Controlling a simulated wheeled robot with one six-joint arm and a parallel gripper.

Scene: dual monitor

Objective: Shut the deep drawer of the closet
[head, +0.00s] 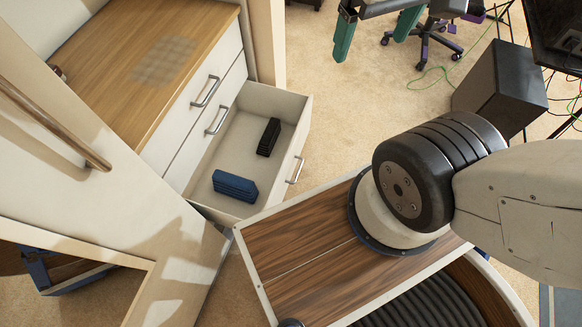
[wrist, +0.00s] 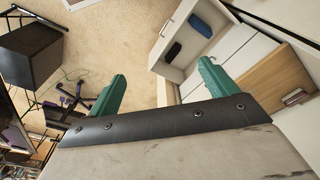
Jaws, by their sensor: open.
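The deep drawer (head: 222,165) is the lowest one of the white closet (head: 190,130) with a wooden top, and it is pulled well out. A bar handle (head: 296,170) is on its front. A blue item (head: 235,185) and a black item (head: 268,137) lie inside. The open drawer (wrist: 189,49) also shows in the wrist view. My gripper (head: 370,48) has green fingers, spread apart and empty. It is beyond the drawer at the top of the head view, apart from it.
Two drawers (head: 205,105) above look shut. A white door with a wooden bar (head: 55,122) stands at the left. A black box (head: 500,85) and an office chair (head: 425,40) are at the upper right. Carpet (head: 355,110) is clear in front of the drawer.

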